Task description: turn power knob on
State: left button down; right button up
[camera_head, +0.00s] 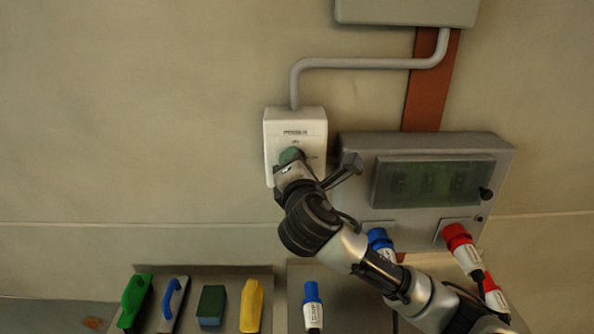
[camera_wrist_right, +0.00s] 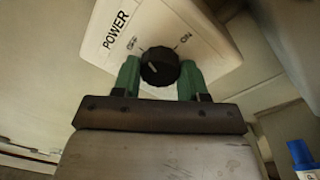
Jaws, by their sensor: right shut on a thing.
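The white power box (camera_head: 296,118) is on the wall, and in the right wrist view (camera_wrist_right: 190,30) it bears the word POWER with OFF and ON marks. Its round black knob (camera_wrist_right: 160,66) has a white pointer line on the side toward OFF. My right gripper (camera_wrist_right: 160,78) has one green finger on each side of the knob and is shut on it. In the head view my right gripper (camera_head: 291,157) covers the knob. My left gripper is not in view.
A grey panel (camera_head: 500,160) with a dark window stands right of the box, close to my right arm. Trays with brushes and sponges (camera_head: 211,305) lie lower left. The wall left of the box is clear.

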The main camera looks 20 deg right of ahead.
jog(key=m+b, duration=0.2)
jog(key=m, duration=0.5)
jog(key=m+h+b, duration=0.1)
jog(key=m+b, duration=0.1)
jog(key=m, duration=0.5)
jog(key=shift+a+f+b, duration=0.1)
jog(key=shift+f+b, duration=0.1)
jog(key=shift+b, duration=0.1)
jog(key=o, duration=0.9)
jog(key=shift+r, duration=0.1)
